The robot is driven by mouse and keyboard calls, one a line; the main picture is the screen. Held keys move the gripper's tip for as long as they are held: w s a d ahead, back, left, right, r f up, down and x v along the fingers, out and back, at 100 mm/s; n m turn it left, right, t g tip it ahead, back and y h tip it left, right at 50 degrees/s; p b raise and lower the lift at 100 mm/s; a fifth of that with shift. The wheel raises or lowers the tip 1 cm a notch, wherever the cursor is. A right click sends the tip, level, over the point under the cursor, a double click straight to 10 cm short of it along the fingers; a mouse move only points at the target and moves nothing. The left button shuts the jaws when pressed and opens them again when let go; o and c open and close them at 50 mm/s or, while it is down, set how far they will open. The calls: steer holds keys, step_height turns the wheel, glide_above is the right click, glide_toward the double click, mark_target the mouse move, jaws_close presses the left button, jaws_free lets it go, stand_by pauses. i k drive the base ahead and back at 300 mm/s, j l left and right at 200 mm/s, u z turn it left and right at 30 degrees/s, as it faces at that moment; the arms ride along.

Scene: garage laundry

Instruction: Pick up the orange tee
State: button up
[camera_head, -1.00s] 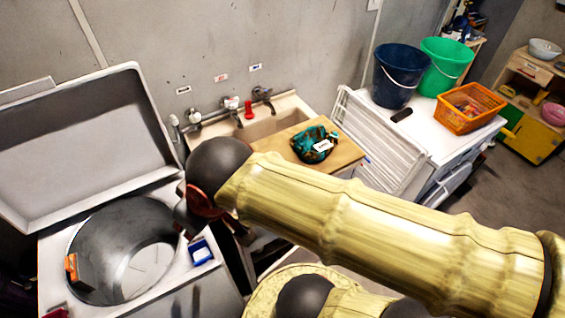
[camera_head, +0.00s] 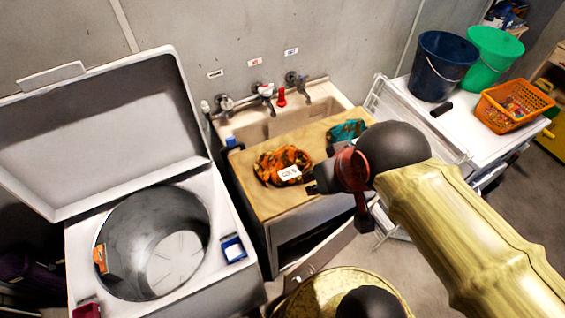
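The orange tee (camera_head: 284,161) is a crumpled orange cloth with dark patches and a white label. It lies on the wooden board (camera_head: 254,199) by the sink. My gripper (camera_head: 337,207) is to the right of the tee, near the board's front right edge. Its dark fingers look spread apart, with nothing seen between them. The left finger comes close to the tee's right side in the picture; I cannot tell whether they touch. A teal cloth (camera_head: 346,129) lies behind my gripper and is partly hidden by it.
The open-lidded washer (camera_head: 218,278) stands at left, with an orange item (camera_head: 100,259) inside its drum. Taps (camera_head: 265,91) line the sink's back. A blue bucket (camera_head: 435,67), green bucket (camera_head: 495,58) and orange basket (camera_head: 513,105) stand on the white surface at right.

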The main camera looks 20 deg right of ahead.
mark_target(288, 164)
steer(key=k+l, duration=0.1)
steer(key=l, duration=0.75)
steer(key=k+l+z, duration=0.15)
steer(key=l, duration=0.65)
